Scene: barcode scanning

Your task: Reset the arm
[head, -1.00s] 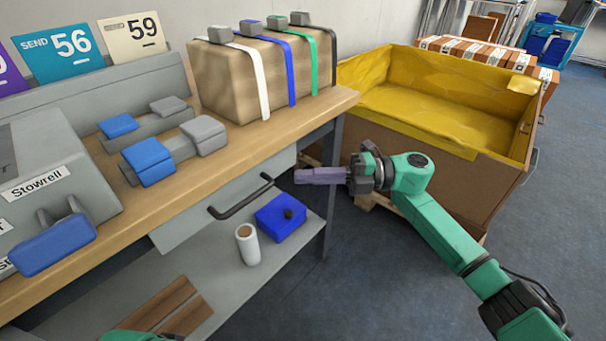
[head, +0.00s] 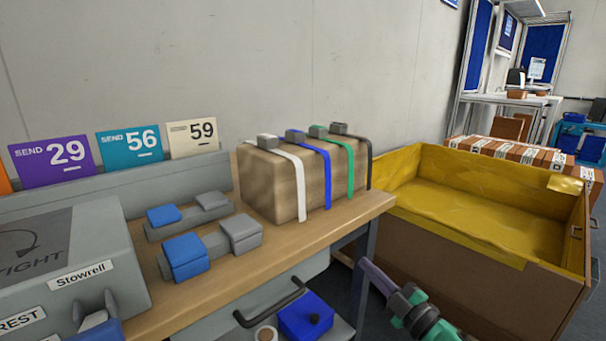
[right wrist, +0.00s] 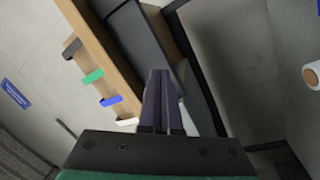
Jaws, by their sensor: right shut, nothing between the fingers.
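My right gripper (head: 372,272) shows at the lower right of the head view, between the workbench and the yellow-lined crate. Its purple fingers are together with nothing between them. In the right wrist view the same fingers (right wrist: 160,100) point away from the camera, closed and empty. My left gripper does not show in the head view.
A workbench (head: 330,232) holds a brown box (head: 268,185) with several coloured straps, blue and grey blocks, and a grey Stowrell device (head: 110,290). A yellow-lined crate (head: 480,205) stands right of the bench. A blue bin (head: 308,318) sits on the shelf below.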

